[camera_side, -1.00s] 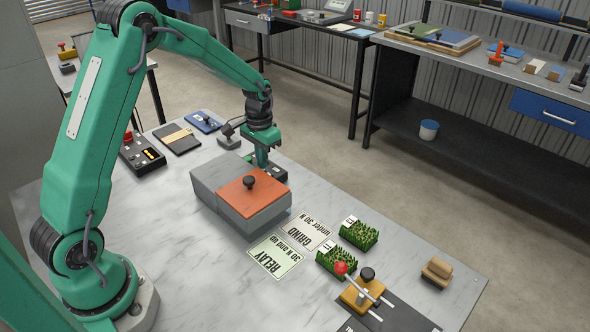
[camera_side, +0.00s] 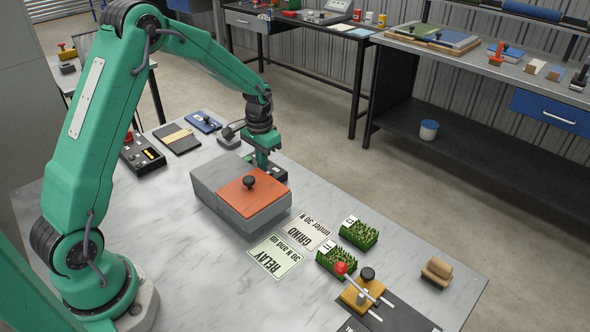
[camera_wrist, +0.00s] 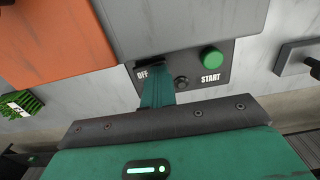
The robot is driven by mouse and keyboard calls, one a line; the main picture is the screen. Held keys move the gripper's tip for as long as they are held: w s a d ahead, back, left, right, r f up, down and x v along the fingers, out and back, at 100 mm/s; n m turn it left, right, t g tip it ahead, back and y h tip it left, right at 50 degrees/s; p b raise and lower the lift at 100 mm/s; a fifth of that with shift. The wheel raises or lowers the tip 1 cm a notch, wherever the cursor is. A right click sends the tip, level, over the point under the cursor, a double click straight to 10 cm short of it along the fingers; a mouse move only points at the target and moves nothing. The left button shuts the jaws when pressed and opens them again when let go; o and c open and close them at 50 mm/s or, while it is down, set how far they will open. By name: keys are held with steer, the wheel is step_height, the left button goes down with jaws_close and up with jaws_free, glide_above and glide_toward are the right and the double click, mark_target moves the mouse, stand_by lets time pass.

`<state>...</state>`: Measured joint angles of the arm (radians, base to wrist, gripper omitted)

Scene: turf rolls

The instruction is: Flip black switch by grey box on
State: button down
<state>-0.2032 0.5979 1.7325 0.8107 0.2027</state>
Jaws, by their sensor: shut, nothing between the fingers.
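The grey box (camera_side: 222,205) with an orange lid (camera_side: 250,198) stands on the marble-topped table. Its grey side (camera_wrist: 185,25) and orange lid (camera_wrist: 45,40) also show in the wrist view. Behind it lies a dark switch panel (camera_side: 280,171), mostly hidden in the side view. In the wrist view the panel (camera_wrist: 190,68) carries a green START button (camera_wrist: 211,57), a small dark knob (camera_wrist: 181,84) and an OFF label (camera_wrist: 142,74). My gripper (camera_side: 264,162) is shut and empty. Its fingertips (camera_wrist: 152,68) are at a black switch (camera_wrist: 148,62) beside OFF, covering part of it; contact is unclear.
A grey device with a handle (camera_side: 230,138) stands behind the box. A black control box (camera_side: 142,153) stands at left.

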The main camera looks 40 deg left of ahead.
steer(key=shift+r, duration=3.5)
steer(key=s+d+r+t, duration=0.3)
steer(key=s+d+r, duration=0.3)
steer(key=s+r, duration=0.6)
steer(key=s+d+r+t, duration=0.1)
steer(key=s+d+t, duration=0.1)
steer(key=s, duration=1)
steer(key=shift+s+d+r+t, duration=0.3)
steer(key=shift+s+d+r, duration=0.1)
steer(key=shift+d, duration=0.45)
